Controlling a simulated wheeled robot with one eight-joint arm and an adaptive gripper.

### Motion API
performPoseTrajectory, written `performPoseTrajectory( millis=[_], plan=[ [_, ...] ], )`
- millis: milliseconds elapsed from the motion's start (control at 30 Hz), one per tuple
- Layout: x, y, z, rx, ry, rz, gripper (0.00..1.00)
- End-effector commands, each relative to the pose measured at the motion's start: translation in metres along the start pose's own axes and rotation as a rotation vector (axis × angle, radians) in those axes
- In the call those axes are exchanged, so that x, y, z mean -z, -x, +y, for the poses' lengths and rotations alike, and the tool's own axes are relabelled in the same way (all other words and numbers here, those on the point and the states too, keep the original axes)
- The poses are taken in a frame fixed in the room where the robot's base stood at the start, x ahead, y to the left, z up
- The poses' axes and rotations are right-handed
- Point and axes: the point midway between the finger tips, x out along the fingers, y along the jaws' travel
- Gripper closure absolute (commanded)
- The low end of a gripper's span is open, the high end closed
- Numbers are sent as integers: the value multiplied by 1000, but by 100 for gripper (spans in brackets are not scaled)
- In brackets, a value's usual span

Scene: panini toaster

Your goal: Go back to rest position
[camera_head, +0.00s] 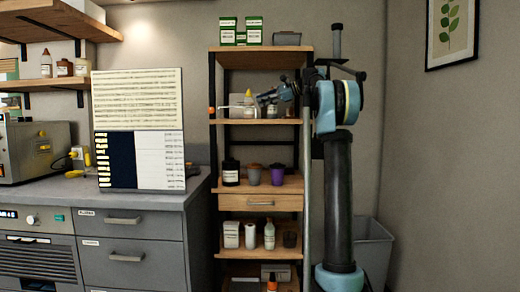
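My arm stands in front of the right side of the shelf unit (260,203). Its dark upper link rises on the right and its blue elbow is near the top. The forearm points away and to the left, toward the second shelf from the top. My gripper (262,99) is small and far off in front of that shelf's small items. Its fingers blend with the things behind it, so I cannot tell whether it is open or holds anything.
A grey counter (140,201) with drawers runs along the left. On it stand a metal toaster (35,150) and an upright board (137,86). The shelf unit carries boxes, cups and bottles. A grey bin (375,250) stands behind my arm. The right wall holds a framed picture (449,30).

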Motion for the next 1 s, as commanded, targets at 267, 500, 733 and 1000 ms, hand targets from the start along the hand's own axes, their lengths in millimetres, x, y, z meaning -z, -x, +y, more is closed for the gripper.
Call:
performPoseTrajectory(
  millis=[267, 500, 733, 1000],
  plan=[
    [-1, 0, 40, -44, 74, 60, 84],
    [7, 1, 126, -144, 229, 174, 84],
    [21, 8, 214, -255, 379, 273, 84],
    [46, 18, 324, -400, 555, 373, 84]
  ],
)
